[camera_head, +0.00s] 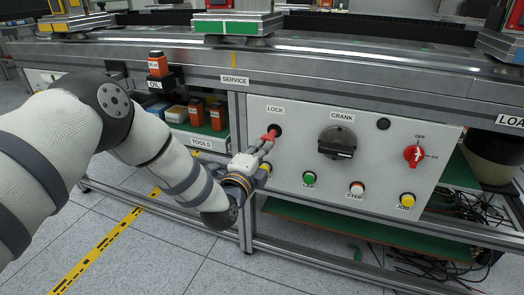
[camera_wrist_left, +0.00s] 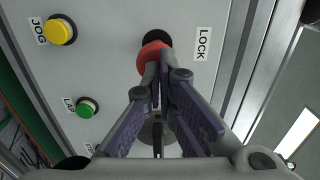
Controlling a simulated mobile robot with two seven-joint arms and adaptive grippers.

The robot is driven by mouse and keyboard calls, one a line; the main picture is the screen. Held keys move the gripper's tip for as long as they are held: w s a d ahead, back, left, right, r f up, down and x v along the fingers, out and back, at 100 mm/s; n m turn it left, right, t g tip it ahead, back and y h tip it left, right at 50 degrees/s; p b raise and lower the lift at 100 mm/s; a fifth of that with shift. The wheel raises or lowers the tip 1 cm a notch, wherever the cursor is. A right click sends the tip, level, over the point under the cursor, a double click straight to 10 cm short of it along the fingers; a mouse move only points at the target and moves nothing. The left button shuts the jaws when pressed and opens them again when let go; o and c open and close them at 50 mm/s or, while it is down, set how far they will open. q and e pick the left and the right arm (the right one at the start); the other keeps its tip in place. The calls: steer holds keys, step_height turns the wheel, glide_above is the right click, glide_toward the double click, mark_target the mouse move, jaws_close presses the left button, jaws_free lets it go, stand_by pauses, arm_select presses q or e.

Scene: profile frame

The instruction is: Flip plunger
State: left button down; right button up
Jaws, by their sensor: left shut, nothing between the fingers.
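The plunger is a red knob (camera_head: 271,134) at a dark round hole under the LOCK label on the grey front panel. In the left wrist view the red knob (camera_wrist_left: 150,52) sits in front of the dark hole, partly hidden by my fingertips. My left gripper (camera_head: 266,145) is at the knob, its fingers shut with nothing between them. In the left wrist view the closed fingertips (camera_wrist_left: 164,60) overlap the knob's edge; whether they touch it I cannot tell. My right gripper is in neither view.
A shelf with orange bottles (camera_head: 196,112) is left of the panel. Open floor lies in front.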

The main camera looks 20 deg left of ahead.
arm_select(q)
steer(key=w+b, duration=0.1)
steer(key=w, duration=0.2)
steer(key=shift+w, duration=0.3)
steer(key=shift+r, duration=0.15)
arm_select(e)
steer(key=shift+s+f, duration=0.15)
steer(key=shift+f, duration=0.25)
arm_select(q)
steer(key=shift+s, duration=0.1)
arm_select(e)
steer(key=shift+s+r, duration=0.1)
